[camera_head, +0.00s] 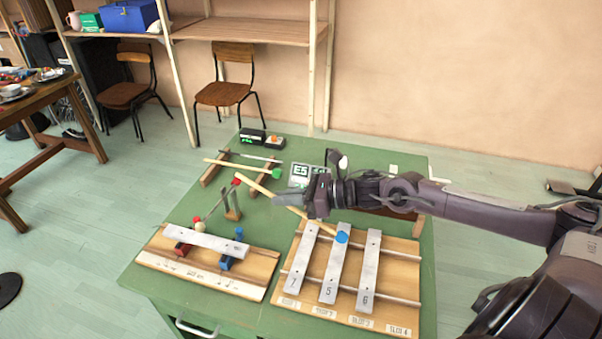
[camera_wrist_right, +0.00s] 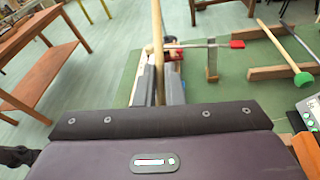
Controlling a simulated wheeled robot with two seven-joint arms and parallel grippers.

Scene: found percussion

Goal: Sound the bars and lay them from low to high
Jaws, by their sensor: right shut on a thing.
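My right gripper (camera_head: 292,198) is shut on the wooden stick of the blue-headed mallet (camera_head: 342,237); the stick (camera_wrist_right: 157,40) shows between the fingers in the right wrist view. The blue head overlaps metal bar 5 (camera_head: 334,272); I cannot tell if they touch. Bar 7 (camera_head: 301,262) lies left of it and bar 6 (camera_head: 369,275) right, on the slotted rack (camera_head: 399,312). Slot 4 holds no bar. Another metal bar (camera_head: 207,243) lies across red and blue supports on a wooden stand (camera_head: 259,262).
A green-headed mallet (camera_head: 278,173) lies across wooden rests at the back. A red-headed stick (camera_head: 236,181) leans near a small upright post. A display (camera_head: 300,171) reads E5. A black box (camera_head: 252,136) stands at the green table's (camera_head: 160,296) far edge.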

